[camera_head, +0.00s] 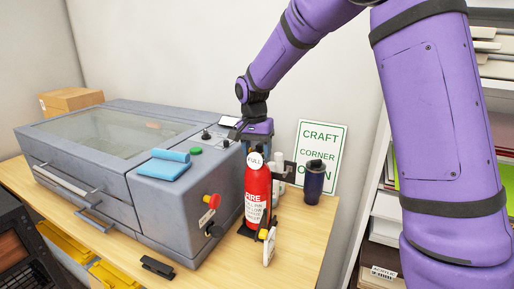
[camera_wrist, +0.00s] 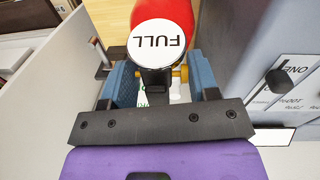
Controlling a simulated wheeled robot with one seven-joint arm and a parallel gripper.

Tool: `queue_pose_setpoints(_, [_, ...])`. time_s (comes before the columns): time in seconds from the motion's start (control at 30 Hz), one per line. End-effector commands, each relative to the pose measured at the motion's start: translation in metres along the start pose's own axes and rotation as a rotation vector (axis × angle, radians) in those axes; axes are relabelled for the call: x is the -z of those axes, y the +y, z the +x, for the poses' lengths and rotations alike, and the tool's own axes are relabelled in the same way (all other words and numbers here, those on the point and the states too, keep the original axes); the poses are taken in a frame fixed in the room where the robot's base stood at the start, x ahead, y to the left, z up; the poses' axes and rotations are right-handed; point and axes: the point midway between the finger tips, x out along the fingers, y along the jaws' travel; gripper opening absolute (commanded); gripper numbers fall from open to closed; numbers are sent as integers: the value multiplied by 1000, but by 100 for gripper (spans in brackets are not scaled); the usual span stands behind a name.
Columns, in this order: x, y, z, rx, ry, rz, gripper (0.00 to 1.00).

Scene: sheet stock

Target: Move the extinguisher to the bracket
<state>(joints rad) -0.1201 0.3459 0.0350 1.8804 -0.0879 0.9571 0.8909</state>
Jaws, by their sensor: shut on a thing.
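The red extinguisher (camera_head: 257,197) stands upright at the right front of the machine, with a round white FULL tag (camera_head: 255,160) at its top. The tag (camera_wrist: 160,40) and red body also show in the wrist view. My gripper (camera_wrist: 158,82) is shut on the extinguisher's top, one blue-grey finger on each side of the neck. In the head view my gripper (camera_head: 260,146) is just above and behind the tag. A dark piece (camera_head: 246,229) shows at the extinguisher's foot; I cannot tell if it is the bracket. A small black clip-like part (camera_head: 157,267) lies on the table's front edge.
A large grey machine (camera_head: 170,205) with a blue folded cloth (camera_head: 165,165) fills the left. A dark tumbler (camera_head: 314,183), a sign (camera_head: 322,145) and a small white item with a yellow top (camera_head: 269,246) are close by. Bare wooden table (camera_head: 305,225) is at the right.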

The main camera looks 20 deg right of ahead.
Motion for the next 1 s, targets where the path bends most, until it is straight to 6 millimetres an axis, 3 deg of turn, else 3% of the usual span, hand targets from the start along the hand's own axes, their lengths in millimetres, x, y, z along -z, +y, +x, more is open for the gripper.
queue_pose_setpoints(1.0, [0,-1,14,3,3,0,0])
